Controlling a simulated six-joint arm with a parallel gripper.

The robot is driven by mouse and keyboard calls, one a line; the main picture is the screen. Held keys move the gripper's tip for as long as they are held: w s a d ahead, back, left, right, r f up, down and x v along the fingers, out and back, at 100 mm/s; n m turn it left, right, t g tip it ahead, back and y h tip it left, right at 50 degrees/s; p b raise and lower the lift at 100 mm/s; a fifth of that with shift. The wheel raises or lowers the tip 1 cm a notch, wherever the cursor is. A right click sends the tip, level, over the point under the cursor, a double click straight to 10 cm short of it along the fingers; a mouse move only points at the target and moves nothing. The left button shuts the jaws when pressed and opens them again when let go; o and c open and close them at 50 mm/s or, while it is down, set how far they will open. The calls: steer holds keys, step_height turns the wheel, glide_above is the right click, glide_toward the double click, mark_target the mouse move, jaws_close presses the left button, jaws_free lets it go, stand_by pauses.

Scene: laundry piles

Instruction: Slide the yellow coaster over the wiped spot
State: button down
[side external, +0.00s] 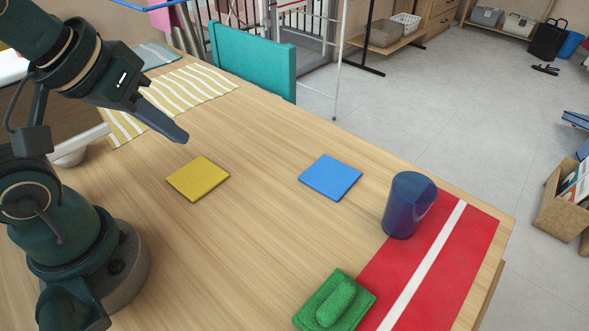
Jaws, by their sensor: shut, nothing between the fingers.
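The yellow coaster (198,179) is a flat square lying on the wooden table, left of the middle. My gripper (183,137) is shut and empty. It is above the table, just behind and to the left of the yellow coaster in the picture, apart from it. A blue square coaster (330,177) lies flat to the right of the yellow one. No wiped spot can be made out on the wood.
A dark blue cup (409,205) stands on a red runner with a white stripe (471,250) at the right. A green sponge-like block on a green base (336,303) is at the front. A striped yellow cloth (200,85) lies at the back left. Bare wood separates the coasters.

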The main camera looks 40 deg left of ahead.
mark_target(240, 209)
steer(key=w+a+f+n+g+y, duration=0.35)
steer(key=w+a+n, duration=0.35)
steer(key=a+n, duration=0.55)
steer(key=a+f, duration=0.2)
steer(key=f, duration=0.2)
steer(key=a+f+n+g, duration=0.1)
steer(key=a+f, duration=0.1)
steer(key=f, duration=0.2)
steer(key=s+a+f+g, duration=0.1)
steer(key=a+f, duration=0.1)
steer(key=f, duration=0.3)
steer(key=shift+n, duration=0.35)
steer(key=d, duration=0.2)
steer(key=shift+w+d+r, duration=0.15)
steer(key=shift+d, duration=0.9)
steer(key=d, duration=1.8)
steer(key=shift+d, duration=0.25)
